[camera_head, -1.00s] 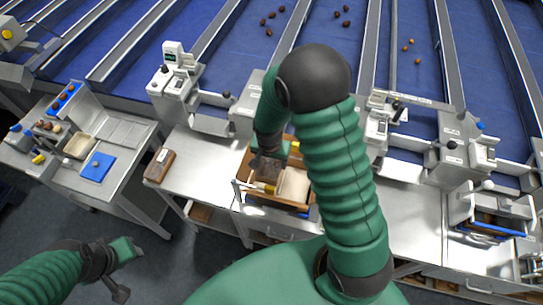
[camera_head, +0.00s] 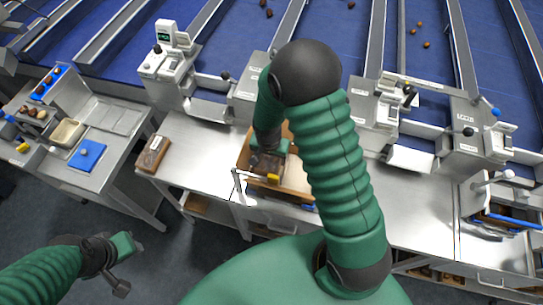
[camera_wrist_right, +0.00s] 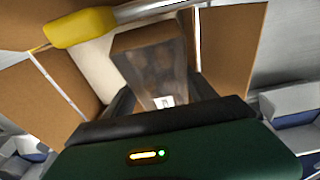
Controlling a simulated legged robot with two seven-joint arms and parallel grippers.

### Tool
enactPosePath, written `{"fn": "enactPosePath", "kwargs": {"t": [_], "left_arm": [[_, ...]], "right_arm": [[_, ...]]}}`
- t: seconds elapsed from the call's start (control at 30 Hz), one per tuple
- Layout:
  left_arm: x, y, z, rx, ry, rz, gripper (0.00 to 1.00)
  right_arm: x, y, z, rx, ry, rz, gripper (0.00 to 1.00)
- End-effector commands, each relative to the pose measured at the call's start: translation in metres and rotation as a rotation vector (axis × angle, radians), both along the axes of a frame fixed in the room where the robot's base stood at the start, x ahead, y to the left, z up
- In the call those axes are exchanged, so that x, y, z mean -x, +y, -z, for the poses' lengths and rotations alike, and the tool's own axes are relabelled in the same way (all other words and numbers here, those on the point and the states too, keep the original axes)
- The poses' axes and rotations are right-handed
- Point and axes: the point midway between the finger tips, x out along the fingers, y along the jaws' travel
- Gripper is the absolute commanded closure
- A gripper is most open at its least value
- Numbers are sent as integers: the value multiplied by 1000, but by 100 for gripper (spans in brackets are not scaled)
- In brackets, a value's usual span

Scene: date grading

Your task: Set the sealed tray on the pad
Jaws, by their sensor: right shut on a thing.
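My right gripper (camera_head: 265,157) is down at a brown open box (camera_head: 242,160) on the steel bench. In the right wrist view the gripper (camera_wrist_right: 160,108) is shut on a brown tray (camera_wrist_right: 155,65) under clear film, with a small white label. A cream surface (camera_wrist_right: 98,65) lies beside and behind the tray inside the box; I cannot tell if they touch. I cannot tell for sure which surface is the pad. My right arm hides part of the box. My left gripper (camera_head: 128,245) hangs empty at lower left, its jaws unclear.
A yellow-ended handle (camera_wrist_right: 80,28) crosses the box close to the held tray. A brown labelled pack (camera_head: 153,153) lies on the bench to the left. A blue square (camera_head: 87,153) lies on the left side table. Metal bench machines (camera_head: 170,75) stand behind. Bare bench (camera_head: 200,150) shows left of the box.

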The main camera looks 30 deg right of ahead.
Motion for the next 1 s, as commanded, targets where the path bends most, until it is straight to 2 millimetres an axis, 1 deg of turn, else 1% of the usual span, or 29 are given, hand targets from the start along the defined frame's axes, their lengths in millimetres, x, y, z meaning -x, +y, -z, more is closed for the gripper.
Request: {"fn": "enactPosePath", "kwargs": {"t": [0.27,0.6,1.0], "left_arm": [[0,0,0,0,0,0,64],[0,0,-2,0,0,0,64],[0,0,0,0,0,0,64]], "right_arm": [[0,-1,-1,1,-1,0,100],[-3,-7,-1,1,-1,0,100],[-2,-7,1,1,-1,0,100]]}}
